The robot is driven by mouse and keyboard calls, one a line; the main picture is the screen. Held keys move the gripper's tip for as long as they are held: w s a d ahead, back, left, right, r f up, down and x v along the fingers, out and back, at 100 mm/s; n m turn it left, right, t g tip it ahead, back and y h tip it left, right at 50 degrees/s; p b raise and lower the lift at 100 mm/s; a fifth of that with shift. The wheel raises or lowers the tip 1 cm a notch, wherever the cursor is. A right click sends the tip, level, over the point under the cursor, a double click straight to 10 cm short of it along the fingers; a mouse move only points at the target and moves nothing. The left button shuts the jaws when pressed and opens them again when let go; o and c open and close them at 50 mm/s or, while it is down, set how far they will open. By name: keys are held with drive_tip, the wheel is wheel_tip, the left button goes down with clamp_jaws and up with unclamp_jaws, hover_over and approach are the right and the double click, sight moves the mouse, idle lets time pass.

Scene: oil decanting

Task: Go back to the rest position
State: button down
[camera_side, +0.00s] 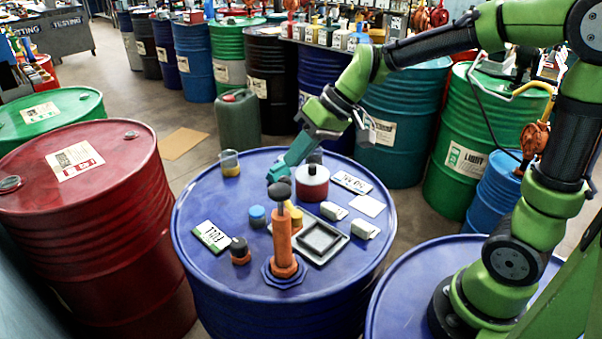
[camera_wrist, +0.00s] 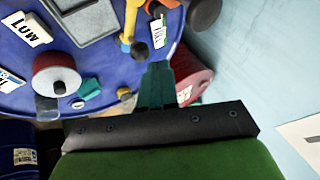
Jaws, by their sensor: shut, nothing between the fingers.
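My gripper (camera_side: 273,177) has teal fingers and points down and left over the back part of the blue drum top. Its fingers are shut and empty. In the wrist view, the fingers (camera_wrist: 157,72) stand together at the middle, with the dark mount below them. In the side view, a red pot with a grey top (camera_side: 312,184) stands just right of the fingertips, and a beaker of yellow liquid (camera_side: 230,164) stands to their left. An orange post with a black knob (camera_side: 282,240) stands in front. I cannot tell the exact height of the fingertips above the drum.
The blue drum top (camera_side: 208,270) also bears a grey tray (camera_side: 345,242), small white blocks, a blue-capped jar (camera_side: 257,216), a black-capped orange jar (camera_side: 239,251) and label plates (camera_side: 212,237). A red drum (camera_side: 120,185) stands left. Several drums stand behind.

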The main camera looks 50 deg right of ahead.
drive_tip(key=s+d+r+m+t+h, duration=0.1)
drive_tip(key=s+m, duration=0.1)
drive_tip(key=s, duration=0.5)
drive_tip(key=s+d+r+m+t+h, duration=0.1)
drive_tip(key=s+d+h, duration=0.1)
drive_tip(key=s, duration=0.5)
drive_tip(key=shift+s+d+r+m, duration=0.3)
drive_tip(key=shift+s+m, duration=0.1)
